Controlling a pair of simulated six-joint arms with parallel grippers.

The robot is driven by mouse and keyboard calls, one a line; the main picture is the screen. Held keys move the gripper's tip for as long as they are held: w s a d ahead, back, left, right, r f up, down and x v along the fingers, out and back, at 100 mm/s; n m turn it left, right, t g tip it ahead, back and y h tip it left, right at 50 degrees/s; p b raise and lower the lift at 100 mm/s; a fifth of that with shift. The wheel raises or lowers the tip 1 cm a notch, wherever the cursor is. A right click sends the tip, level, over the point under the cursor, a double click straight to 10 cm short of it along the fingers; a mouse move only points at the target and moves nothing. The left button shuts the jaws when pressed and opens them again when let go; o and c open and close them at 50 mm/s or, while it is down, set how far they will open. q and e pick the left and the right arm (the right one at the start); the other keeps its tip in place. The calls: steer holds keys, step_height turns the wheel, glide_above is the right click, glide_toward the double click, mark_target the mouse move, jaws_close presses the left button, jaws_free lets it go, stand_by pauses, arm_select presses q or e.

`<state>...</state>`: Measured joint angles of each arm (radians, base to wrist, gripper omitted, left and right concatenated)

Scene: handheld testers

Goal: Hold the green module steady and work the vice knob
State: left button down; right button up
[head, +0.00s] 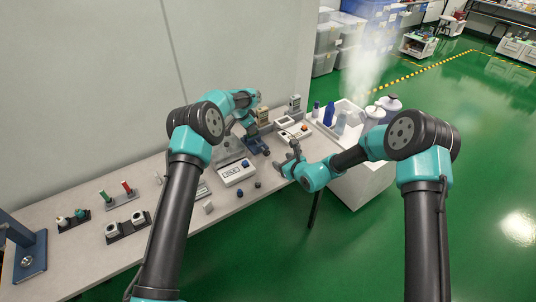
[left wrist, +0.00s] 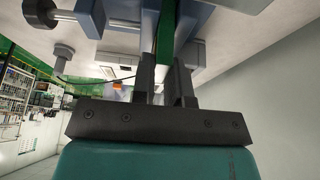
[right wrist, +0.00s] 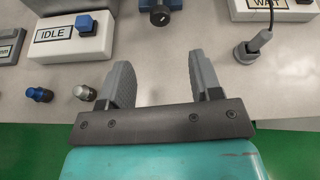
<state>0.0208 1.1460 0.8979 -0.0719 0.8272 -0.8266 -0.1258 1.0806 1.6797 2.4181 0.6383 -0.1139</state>
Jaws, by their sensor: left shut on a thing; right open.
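The green module (left wrist: 165,32) shows as a narrow upright strip in the left wrist view. My left gripper (left wrist: 166,78) is shut on it, and the module stands between blue-grey vice parts. In the head view my left gripper (head: 249,124) is over the blue vice (head: 257,147), and the module is too small to make out. The dark vice knob (right wrist: 160,16) faces my right gripper in the right wrist view; it also shows on its metal shaft in the left wrist view (left wrist: 40,12). My right gripper (right wrist: 162,80) is open and empty, short of the knob and apart from it.
A white box (right wrist: 68,40) marked IDLE with a blue button is left of the knob. A second labelled white box (right wrist: 275,10) and a grey cabled plug (right wrist: 247,52) are to the right. A blue knob (right wrist: 39,94) and a silver knob (right wrist: 84,92) lie near the table's front edge.

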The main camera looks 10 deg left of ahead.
mark_target(268, 153)
stand_by(0.4)
steer(key=x, duration=1.2)
steer(key=shift+c, duration=0.3)
steer(key=c, duration=0.9)
steer(key=shift+d+m+g+y, duration=0.1)
steer(key=shift+m+g+y, duration=0.6)
steer(key=shift+m, duration=0.7)
